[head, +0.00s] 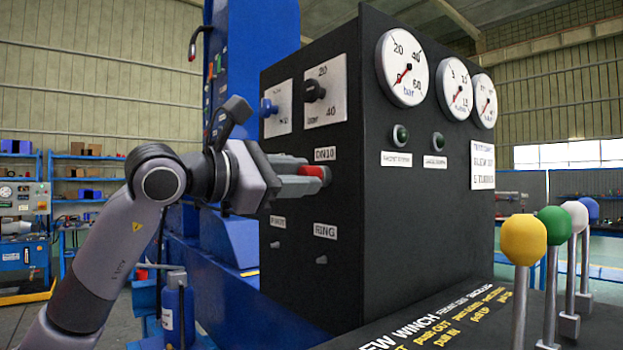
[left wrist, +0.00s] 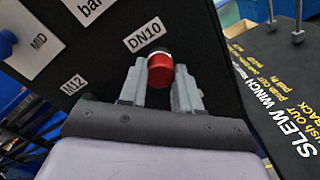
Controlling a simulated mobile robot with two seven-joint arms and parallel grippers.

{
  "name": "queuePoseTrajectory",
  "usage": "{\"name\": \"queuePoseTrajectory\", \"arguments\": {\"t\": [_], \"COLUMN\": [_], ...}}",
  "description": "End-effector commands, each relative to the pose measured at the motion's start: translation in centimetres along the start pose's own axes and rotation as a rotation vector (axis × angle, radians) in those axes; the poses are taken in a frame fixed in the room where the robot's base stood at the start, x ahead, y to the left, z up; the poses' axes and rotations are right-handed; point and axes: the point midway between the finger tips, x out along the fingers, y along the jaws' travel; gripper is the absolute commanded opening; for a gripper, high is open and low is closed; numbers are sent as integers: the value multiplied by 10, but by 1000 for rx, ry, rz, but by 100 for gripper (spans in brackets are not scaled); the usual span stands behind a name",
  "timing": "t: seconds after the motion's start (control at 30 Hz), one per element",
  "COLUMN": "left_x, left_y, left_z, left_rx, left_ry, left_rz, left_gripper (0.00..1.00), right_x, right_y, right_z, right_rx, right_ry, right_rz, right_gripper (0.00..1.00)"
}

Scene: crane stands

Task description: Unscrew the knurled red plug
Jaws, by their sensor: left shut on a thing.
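The red plug (left wrist: 160,72) sits under the DN10 label on the side of the black cabinet. In the left wrist view it lies between the two grey fingers of my left gripper (left wrist: 161,85), which are shut on it. In the head view my left gripper (head: 300,174) reaches the cabinet side from the left, and red (head: 312,171) shows between its fingers. The knurling is too small to make out. My right gripper is in neither view.
The black cabinet (head: 400,230) carries round gauges (head: 402,67) on its front. Blue and black knobs (head: 314,90) stand above the plug, and small switches are below it. Levers with yellow, green, white and blue balls (head: 523,240) rise at the right.

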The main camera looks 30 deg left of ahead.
Motion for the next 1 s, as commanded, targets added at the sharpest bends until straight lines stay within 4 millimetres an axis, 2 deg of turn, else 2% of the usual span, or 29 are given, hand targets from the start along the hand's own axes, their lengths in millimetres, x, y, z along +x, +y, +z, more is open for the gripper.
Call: {"name": "queuePoseTrajectory", "arguments": {"t": [0.27, 0.63, 1.0], "left_x": [0, -1, -1], "left_y": [-1, -1, -1], "left_z": [-1, 0, 0], "left_rx": [-44, -418, -453], "left_ry": [1, 1, 1], "left_rz": [-2, -2, -2], "left_gripper": [0, 0, 0], "right_x": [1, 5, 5], "right_y": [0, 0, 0], "right_z": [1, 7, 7], "right_rx": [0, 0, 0], "right_ry": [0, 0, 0], "right_rz": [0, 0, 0], "right_gripper": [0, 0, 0]}}
